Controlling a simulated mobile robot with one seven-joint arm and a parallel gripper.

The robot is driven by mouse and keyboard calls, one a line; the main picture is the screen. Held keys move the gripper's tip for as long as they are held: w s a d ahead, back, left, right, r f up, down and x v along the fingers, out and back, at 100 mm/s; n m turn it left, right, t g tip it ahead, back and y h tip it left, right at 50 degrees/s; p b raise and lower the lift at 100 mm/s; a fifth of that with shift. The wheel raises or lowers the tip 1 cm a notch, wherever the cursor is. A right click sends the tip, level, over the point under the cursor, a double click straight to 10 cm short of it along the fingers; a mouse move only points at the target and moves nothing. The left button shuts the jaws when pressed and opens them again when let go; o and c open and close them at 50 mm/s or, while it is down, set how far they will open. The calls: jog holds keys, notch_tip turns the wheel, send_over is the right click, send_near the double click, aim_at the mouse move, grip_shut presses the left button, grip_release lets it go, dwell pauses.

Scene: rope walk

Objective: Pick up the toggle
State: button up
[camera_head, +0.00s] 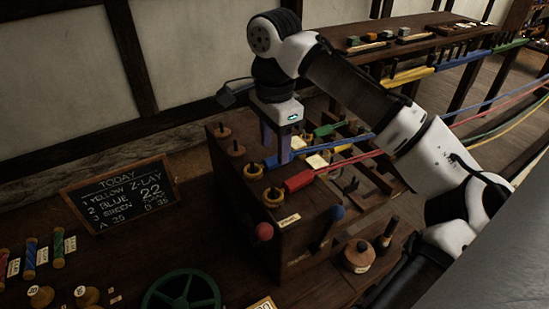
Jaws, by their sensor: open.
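A dark wooden bench box (235,190) stands in the middle of the view. Small turned wooden pieces (236,149) sit on its left top, and ringed posts (273,197) stand nearer its front edge. I cannot tell for sure which small piece is the toggle. My gripper (278,158) points down over the box top, its bluish fingers among the ringed posts and coloured strand ends. It is open, and I see nothing held in it. The fingertips partly hide what is just behind them.
Blue (335,148), red (332,170) and green strands run right across the box, beneath my arm. A red ball knob (264,232) and blue ball knob (337,212) are at its front. A long bench (420,48) stands behind.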

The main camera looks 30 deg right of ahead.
aim_at(274, 157)
jog(key=shift+w+d+f+p, duration=0.1)
jog(key=shift+f+p, duration=0.05)
jog(key=shift+f, duration=0.75)
jog(key=shift+w+f+p, duration=0.1)
jog(key=shift+f+p, duration=0.05)
jog(key=shift+f, duration=0.75)
jog(key=c, duration=0.9)
jog(key=shift+c, duration=0.2)
jog(key=shift+r, duration=0.2)
